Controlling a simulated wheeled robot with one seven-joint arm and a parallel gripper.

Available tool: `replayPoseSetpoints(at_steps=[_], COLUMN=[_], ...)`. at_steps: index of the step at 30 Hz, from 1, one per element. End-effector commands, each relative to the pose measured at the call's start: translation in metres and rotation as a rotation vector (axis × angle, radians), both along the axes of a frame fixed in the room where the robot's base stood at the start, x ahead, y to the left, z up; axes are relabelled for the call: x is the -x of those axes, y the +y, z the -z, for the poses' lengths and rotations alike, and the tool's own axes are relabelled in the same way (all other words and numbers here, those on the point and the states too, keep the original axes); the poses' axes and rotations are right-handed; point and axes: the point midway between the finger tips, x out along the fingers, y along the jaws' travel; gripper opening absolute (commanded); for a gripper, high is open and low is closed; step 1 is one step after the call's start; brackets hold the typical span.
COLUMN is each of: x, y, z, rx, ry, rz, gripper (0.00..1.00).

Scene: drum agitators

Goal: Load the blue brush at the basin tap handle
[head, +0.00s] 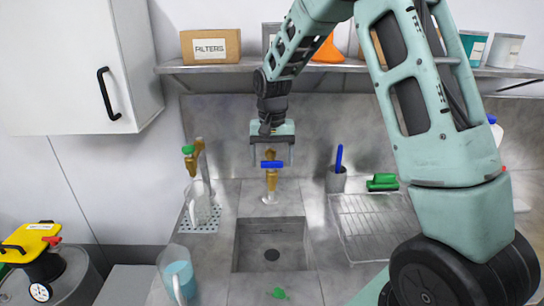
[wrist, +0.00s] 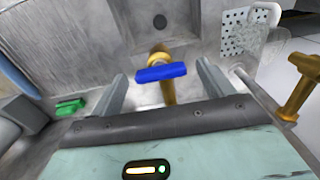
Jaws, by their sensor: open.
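The basin tap (head: 271,182) is brass with a blue bar handle (head: 271,164), behind the sink basin (head: 270,244). My gripper (head: 271,158) is open and points down at the tap. In the wrist view, the blue handle (wrist: 161,73) shows between the two fingers of my gripper (wrist: 160,82), with a gap on each side. I cannot tell whether the fingers are level with it. A brush with an upright blue handle (head: 339,157) stands in a grey cup (head: 336,180) right of the tap. Its head is hidden in the cup.
Left of the basin, a second brass tap with a green handle (head: 188,149) rises beside a clear jug (head: 199,208). A green brush (head: 382,182) lies behind the wire drainer (head: 372,222). A jug of blue liquid (head: 178,278) stands front left. A shelf (head: 240,68) runs above.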

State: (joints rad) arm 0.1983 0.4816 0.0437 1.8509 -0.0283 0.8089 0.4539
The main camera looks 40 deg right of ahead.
Motion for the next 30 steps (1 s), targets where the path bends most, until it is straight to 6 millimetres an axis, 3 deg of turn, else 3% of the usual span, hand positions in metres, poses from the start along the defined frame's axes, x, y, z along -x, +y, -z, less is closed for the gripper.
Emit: replayPoseSetpoints(at_steps=[4, 5, 9, 14, 24, 30], x=[0.0001, 0.0001, 0.0001, 0.0, -0.0004, -0.0006], y=[0.0001, 0.0001, 0.0001, 0.0, 0.0003, 0.0002], z=[0.0001, 0.0, -0.0001, -0.0003, -0.0006, -0.0007], rx=[0.0, 0.0, -0.001, -0.001, 0.0, -0.001], ry=[0.0, 0.0, 0.001, 0.001, 0.0, 0.0], rz=[0.0, 0.0, 0.0, -0.009, -0.267, -0.301], gripper=[0.8, 0.74, 0.35, 0.35, 0.35, 0.35])
